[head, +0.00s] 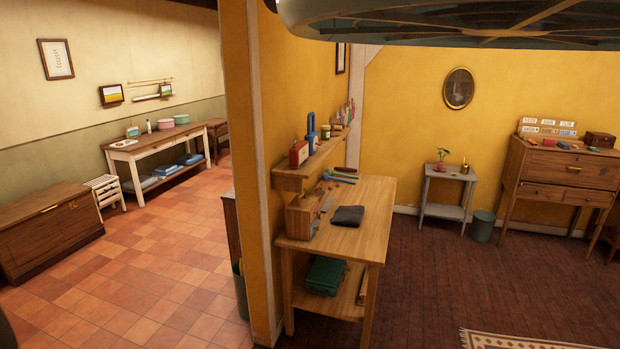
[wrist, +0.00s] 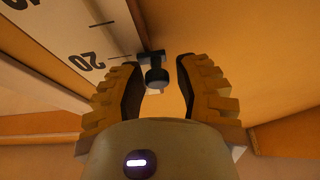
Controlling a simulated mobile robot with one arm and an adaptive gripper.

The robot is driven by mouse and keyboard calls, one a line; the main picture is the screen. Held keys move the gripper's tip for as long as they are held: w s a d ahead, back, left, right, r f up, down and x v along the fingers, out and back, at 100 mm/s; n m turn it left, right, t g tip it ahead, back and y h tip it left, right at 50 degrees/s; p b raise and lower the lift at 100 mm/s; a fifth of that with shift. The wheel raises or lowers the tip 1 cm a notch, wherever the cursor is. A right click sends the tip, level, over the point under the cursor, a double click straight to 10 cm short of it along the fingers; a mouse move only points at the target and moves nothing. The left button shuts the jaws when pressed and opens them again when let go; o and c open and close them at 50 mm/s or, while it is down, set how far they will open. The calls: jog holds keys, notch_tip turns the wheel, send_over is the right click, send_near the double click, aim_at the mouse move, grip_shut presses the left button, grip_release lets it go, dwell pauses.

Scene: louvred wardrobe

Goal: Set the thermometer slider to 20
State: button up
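In the wrist view, a white scale board (wrist: 75,25) with dark tick marks and an upside-down number 20 (wrist: 85,62) fills the upper left. A dark slider with a round knob (wrist: 156,77) sticks out at the board's edge, close to the level of the 20. I cannot tell whether it lines up exactly with the 20 tick. My gripper (wrist: 157,64) is open, with one finger on each side of the knob. Gaps show between the knob and both fingers. Neither the thermometer nor my gripper can be made out in the head view.
In the head view, a wooden workbench (head: 365,205) with a folded dark cloth (head: 347,216) stands against a yellow partition (head: 262,180). A small grey table (head: 440,190) and a wooden desk (head: 555,185) stand at the far wall. The tiled floor (head: 140,290) at left is largely clear.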

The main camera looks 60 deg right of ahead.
jog(key=shift+o, duration=1.4)
jog(key=shift+w+d, duration=0.1)
jog(key=shift+w, duration=0.05)
jog(key=shift+f, duration=0.1)
jog(key=v, duration=1.2)
